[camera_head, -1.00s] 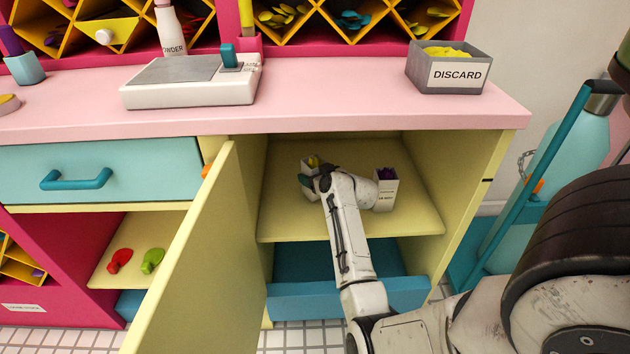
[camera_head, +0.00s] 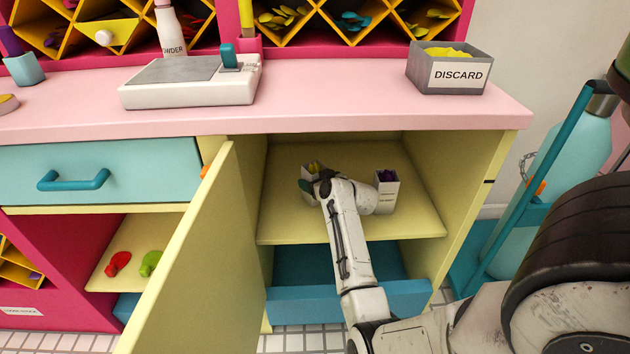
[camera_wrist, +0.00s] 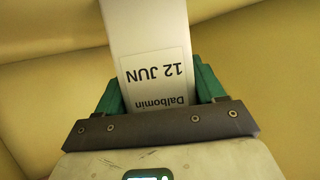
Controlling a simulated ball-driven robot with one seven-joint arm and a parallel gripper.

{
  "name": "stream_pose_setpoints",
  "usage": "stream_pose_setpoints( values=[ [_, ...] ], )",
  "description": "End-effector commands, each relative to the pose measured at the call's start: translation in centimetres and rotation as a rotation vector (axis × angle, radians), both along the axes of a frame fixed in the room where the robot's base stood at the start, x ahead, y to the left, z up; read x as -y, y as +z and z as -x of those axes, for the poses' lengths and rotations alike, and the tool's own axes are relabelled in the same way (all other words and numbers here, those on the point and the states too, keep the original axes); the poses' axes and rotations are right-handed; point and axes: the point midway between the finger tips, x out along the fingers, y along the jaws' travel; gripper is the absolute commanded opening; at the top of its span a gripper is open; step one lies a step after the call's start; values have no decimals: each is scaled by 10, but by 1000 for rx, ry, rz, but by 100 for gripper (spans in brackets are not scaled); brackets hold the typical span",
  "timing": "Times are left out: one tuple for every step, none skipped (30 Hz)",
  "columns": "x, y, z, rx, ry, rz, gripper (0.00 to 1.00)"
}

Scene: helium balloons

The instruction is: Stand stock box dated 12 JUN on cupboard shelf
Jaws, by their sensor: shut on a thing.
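The white stock box (camera_wrist: 150,35) fills the middle of the wrist view, with a label that reads "12 JUN" and "Dalbomin" upside down. My gripper (camera_wrist: 160,92) is shut on it, a green finger on each side. In the head view the box (camera_head: 308,170), with something yellow in its top, is at the left of the cupboard shelf (camera_head: 290,225), partly hidden by my gripper (camera_head: 314,180). I cannot tell whether its base touches the shelf. The cupboard door (camera_head: 195,265) stands open.
A second white box (camera_head: 387,197) with purple contents stands on the shelf to the right of my wrist. A blue drawer (camera_head: 400,300) sits below the shelf. The grey DISCARD bin (camera_head: 450,92) and a white scale (camera_head: 190,94) are on the pink counter above.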

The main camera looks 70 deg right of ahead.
Motion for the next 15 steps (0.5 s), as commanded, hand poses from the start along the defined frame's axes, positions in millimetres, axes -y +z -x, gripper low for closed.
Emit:
stream_pose_setpoints(
  values=[
    [0, 0, 0, 1, 0, 1, 70],
    [0, 0, 0, 1, 0, 1, 73],
    [0, 0, 0, 1, 0, 1, 77],
    [0, 0, 0, 1, 0, 1, 80],
    [0, 0, 0, 1, 0, 1, 83],
    [0, 0, 0, 0, 0, 0, 87],
    [0, 0, 0, 0, 0, 0, 89],
    [0, 0, 0, 0, 0, 0, 92],
    [0, 0, 0, 0, 0, 0, 96],
    [0, 0, 0, 0, 0, 0, 98],
    [0, 0, 0, 0, 0, 0, 98],
    [0, 0, 0, 0, 0, 0, 98],
    [0, 0, 0, 0, 0, 0, 98],
    [0, 0, 0, 0, 0, 0, 98],
    [0, -1, 0, -1, 0, -1, 98]
  ],
)
